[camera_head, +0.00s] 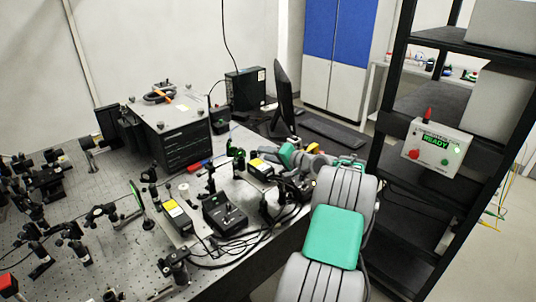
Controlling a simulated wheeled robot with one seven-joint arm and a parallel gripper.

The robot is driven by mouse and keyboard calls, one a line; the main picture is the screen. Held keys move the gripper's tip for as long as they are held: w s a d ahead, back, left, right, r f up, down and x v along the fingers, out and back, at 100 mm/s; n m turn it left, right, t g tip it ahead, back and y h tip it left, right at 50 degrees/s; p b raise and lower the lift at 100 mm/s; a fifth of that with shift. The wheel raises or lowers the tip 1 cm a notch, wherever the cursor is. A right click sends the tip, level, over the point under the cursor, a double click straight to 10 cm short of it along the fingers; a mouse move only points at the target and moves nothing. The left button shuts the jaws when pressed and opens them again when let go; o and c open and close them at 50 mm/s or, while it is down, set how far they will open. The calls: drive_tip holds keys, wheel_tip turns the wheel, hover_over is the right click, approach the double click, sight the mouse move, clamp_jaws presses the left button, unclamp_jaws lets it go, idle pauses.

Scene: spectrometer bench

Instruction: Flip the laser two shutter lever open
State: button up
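Two dark laser-like boxes with yellow labels stand on the optical bench (115,262). One box (176,214) is near the bench middle; the other box (260,168) is farther back and to the right, close to the end of my arm. I cannot tell which is laser two, and no shutter lever can be made out. My gripper (281,160) is small and partly hidden by my own wrist, over the bench's right side beside the farther box. Its fingers cannot be told apart, nor whether it touches anything.
A black control unit (224,212) with cables sits between the boxes. Optics mounts crowd the left bench. A large black case (172,128), a monitor (281,98) and a keyboard (331,132) stand behind. A black rack (391,140) at right carries a READY button panel (436,147).

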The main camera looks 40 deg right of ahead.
drive_tip(key=b+v, duration=0.2)
drive_tip(key=v, duration=0.5)
drive_tip(key=shift+s+r, duration=0.1)
drive_tip(key=shift+s, duration=0.3)
